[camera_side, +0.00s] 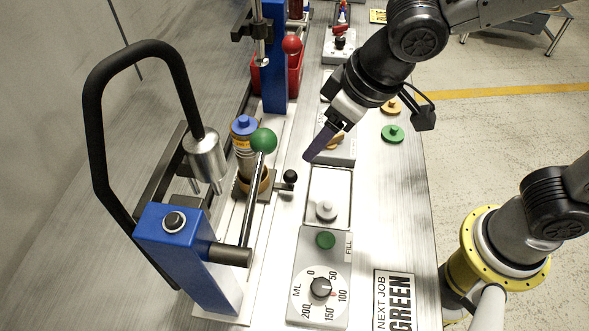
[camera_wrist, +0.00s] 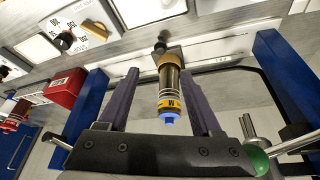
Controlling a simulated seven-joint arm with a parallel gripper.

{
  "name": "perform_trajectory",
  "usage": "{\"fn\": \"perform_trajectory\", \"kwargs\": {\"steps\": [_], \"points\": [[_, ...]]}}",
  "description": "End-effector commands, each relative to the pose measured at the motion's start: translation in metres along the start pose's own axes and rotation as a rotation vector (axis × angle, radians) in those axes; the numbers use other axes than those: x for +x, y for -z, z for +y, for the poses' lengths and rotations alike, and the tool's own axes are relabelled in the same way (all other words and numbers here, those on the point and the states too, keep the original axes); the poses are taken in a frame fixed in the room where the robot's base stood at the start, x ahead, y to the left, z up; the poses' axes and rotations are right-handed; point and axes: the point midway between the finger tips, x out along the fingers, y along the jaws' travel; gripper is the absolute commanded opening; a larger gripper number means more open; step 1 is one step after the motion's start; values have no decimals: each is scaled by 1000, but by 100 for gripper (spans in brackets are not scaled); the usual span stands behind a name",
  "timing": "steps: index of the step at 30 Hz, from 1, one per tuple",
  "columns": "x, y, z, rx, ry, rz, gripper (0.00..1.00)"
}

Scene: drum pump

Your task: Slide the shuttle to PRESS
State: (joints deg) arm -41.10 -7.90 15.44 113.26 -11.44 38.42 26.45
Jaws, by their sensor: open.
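The shuttle is a small carriage with a brown ring-like holder (camera_side: 262,183) and a black knob (camera_side: 290,176) on its right side. An amber bottle (camera_side: 240,165) with a yellow label and blue cap stands in the holder. It sits on a pale rail between two blue posts. In the wrist view the bottle (camera_wrist: 172,90) lies between my two fingers in the picture, with the knob (camera_wrist: 160,48) beyond it. My gripper (camera_side: 308,158) is open and empty, above and slightly right of the knob, apart from it. No PRESS marking is readable.
A near blue post (camera_side: 190,255) carries a lever with a green ball (camera_side: 263,140) and a black looped hose. A far blue post (camera_side: 274,60) has a red-ball lever beside a red bin (camera_side: 262,82). A dial box (camera_side: 320,285) and a NEXT JOB GREEN sign (camera_side: 395,300) stand right.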

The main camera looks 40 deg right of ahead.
Motion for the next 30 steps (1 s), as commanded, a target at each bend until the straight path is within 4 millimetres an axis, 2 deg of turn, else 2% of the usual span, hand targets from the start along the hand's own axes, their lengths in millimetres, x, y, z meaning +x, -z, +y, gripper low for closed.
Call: {"fn": "perform_trajectory", "kwargs": {"steps": [5, 21, 25, 30], "points": [[15, -1, -1, -4, 0, -4, 66], [113, -2, 0, -4, 0, -4, 66], [128, -1, -1, -3, 1, -1, 66], [136, 0, -1, -4, 1, 1, 66]]}}
